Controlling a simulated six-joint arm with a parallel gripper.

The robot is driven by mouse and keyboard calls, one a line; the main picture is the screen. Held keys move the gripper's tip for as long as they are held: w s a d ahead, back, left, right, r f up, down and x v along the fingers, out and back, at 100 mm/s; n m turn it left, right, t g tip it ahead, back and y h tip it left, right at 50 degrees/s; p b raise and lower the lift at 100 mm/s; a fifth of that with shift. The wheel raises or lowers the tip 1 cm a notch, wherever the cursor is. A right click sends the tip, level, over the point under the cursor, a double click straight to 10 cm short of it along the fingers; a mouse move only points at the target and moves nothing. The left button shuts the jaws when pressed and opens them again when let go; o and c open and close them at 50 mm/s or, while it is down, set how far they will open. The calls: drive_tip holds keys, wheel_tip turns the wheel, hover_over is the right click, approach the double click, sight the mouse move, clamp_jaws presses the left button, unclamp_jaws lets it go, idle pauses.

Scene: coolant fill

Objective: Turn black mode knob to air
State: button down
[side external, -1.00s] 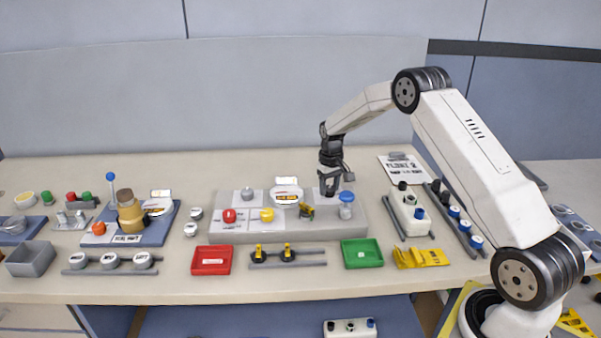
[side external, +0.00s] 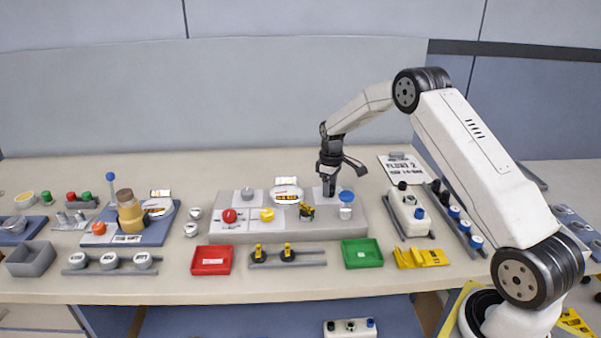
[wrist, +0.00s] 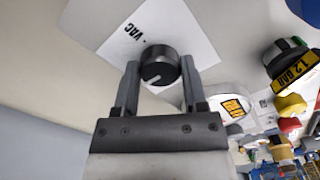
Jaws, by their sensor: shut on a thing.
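The black mode knob (wrist: 160,65) sits on a white plate (wrist: 185,25) with a printed "VAC" label in the wrist view. A pale mark shows on the knob's face, toward the lower left in that view. My gripper (wrist: 160,62) is shut on the knob, one finger on each side. In the side view my gripper (side external: 328,190) points down at the back right of the grey panel (side external: 240,236) and hides most of the knob. I cannot see an "air" label.
A blue-capped post (side external: 347,198) stands just right of my gripper. A black-and-yellow valve (side external: 306,210) and a round gauge (side external: 285,194) are to its left. Red (side external: 211,261) and green (side external: 362,254) trays lie in front of the panel. The bench behind the panel is clear.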

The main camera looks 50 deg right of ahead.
drive_tip(key=shift+w+r, duration=0.1)
drive_tip(key=shift+c, duration=0.7)
unclamp_jaws()
drive_tip(key=shift+r, duration=3.85)
